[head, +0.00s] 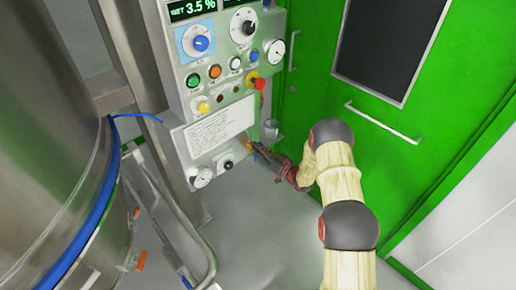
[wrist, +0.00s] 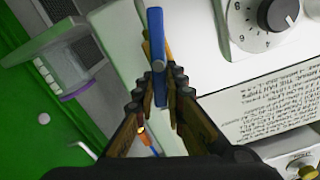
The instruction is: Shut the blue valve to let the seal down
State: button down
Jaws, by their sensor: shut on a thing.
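The blue valve shows in the wrist view as a straight blue lever (wrist: 156,30) in front of the white panel. Its lower end lies between the two fingers of my gripper (wrist: 157,92), which are shut on it. In the head view my gripper (head: 255,149) is at the lower right edge of the control panel, and the lever is hidden or too small to make out. A blue ring (head: 98,212) runs around the large steel vessel at the left; I cannot tell whether it is the seal.
The control panel (head: 187,72) carries dials, coloured buttons, a red emergency knob (head: 258,83) and a printed label (head: 219,129). A green door (head: 345,80) with a handle (head: 383,122) is at the right. Bent metal tubing (head: 178,212) stands by the vessel.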

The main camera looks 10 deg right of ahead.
jog(key=shift+w+d+f+m+p, duration=0.25)
jog(key=shift+f+m, duration=0.2)
jog(key=shift+m, duration=1.9)
jog(key=shift+d+f+m+p, duration=0.15)
jog(key=shift+d+f+m, duration=0.3)
jog(key=shift+m, duration=1.85)
jog(key=shift+w+d+f+m+p, duration=0.2)
jog(key=shift+f+m, duration=0.3)
jog(key=shift+m, duration=1.85)
jog(key=c, duration=1.9)
grip_release()
jog(key=shift+o, duration=0.3)
jog(key=v, duration=1.2)
